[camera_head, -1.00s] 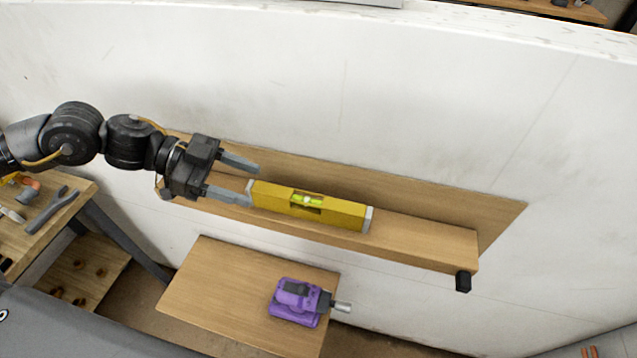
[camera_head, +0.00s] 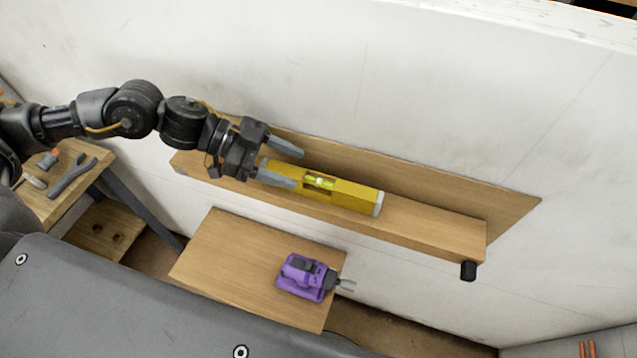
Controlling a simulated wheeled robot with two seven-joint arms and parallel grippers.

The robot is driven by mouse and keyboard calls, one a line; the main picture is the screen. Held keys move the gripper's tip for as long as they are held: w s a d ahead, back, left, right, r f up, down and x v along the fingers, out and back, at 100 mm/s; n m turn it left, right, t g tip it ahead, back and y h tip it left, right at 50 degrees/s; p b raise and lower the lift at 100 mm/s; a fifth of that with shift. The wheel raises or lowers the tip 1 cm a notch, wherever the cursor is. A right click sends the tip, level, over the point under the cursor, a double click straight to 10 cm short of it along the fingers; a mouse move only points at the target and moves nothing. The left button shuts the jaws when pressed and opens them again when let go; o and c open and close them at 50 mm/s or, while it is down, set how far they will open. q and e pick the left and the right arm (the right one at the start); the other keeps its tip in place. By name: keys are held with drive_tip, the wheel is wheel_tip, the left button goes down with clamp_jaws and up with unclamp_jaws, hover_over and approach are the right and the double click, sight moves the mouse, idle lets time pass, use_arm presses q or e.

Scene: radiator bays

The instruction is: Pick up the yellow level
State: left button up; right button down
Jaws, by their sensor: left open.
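The yellow level (camera_head: 345,194) lies lengthwise on a wooden wall shelf (camera_head: 440,230). It has a greenish vial in its middle and a pale cap on its right end. My left gripper (camera_head: 290,168) is at the level's left end, with its jaws open. The nearer finger overlaps the front of that end in the picture, and the farther finger is above and behind it. I cannot tell whether either finger touches the level. My right gripper is not in view.
A purple power tool (camera_head: 303,277) sits on a lower wooden surface (camera_head: 228,262). A workbench (camera_head: 85,190) with pliers (camera_head: 72,176) stands at the left. The white wall (camera_head: 430,90) rises behind the shelf. The shelf's right part is clear, with a black knob (camera_head: 468,271) under its end.

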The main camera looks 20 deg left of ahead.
sight(318, 178)
use_arm(q)
drive_tip(key=p+x, duration=0.1)
drive_tip(key=x, duration=0.3)
drive_tip(key=shift+s+d+r+p, duration=0.1)
drive_tip(key=shift+d+r+p, duration=0.1)
drive_tip(key=shift+p, duration=0.1)
drive_tip(key=shift+d+f, duration=0.25)
drive_tip(key=shift+d, duration=0.05)
drive_tip(key=shift+a, duration=0.1)
clamp_jaws()
